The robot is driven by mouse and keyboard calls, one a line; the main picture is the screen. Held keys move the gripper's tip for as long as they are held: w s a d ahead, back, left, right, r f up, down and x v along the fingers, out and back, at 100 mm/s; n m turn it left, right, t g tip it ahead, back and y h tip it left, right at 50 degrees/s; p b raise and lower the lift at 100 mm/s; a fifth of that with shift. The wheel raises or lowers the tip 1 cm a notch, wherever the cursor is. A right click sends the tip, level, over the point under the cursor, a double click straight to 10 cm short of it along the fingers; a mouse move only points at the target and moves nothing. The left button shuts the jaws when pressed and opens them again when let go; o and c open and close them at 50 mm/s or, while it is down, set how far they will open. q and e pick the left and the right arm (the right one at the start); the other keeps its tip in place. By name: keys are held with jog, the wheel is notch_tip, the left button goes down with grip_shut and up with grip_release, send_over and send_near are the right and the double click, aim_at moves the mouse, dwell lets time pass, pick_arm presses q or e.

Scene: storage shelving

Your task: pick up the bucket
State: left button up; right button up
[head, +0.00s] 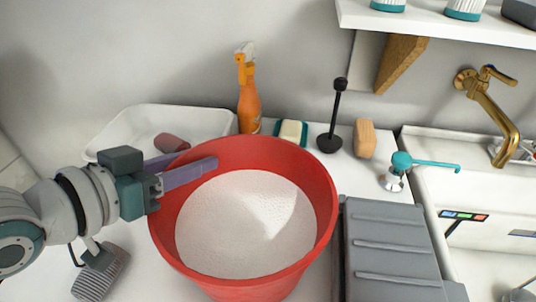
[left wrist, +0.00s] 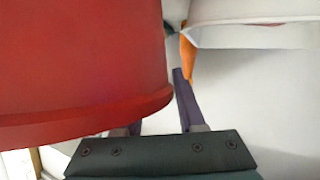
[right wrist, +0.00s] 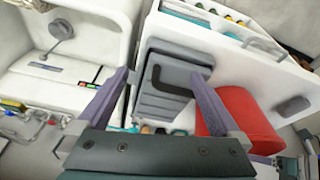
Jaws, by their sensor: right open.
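The red bucket (head: 325,215) stands upright on the white counter, with a pale, speckled round surface inside. It also shows in the left wrist view (left wrist: 75,60) and in the right wrist view (right wrist: 240,115). My left gripper (head: 195,163) is at the bucket's upper-left rim. One finger reaches over the inside and the other lies outside, so the wall is between them. In the left wrist view a gap shows between the outer finger and the rim, and the inner finger is mostly hidden. My right gripper (right wrist: 160,75) is open and empty, outside the head view.
A grey ridged case (head: 390,250) is close on the bucket's right. Behind are a white tray (head: 185,112), an orange spray bottle (head: 249,105), a sponge (head: 292,132) and a black stand (head: 330,140). A brush (head: 100,275) lies front left. A sink (head: 480,200) is right.

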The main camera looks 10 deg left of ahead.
pick_arm(q)
grip_shut()
dwell(1.4)
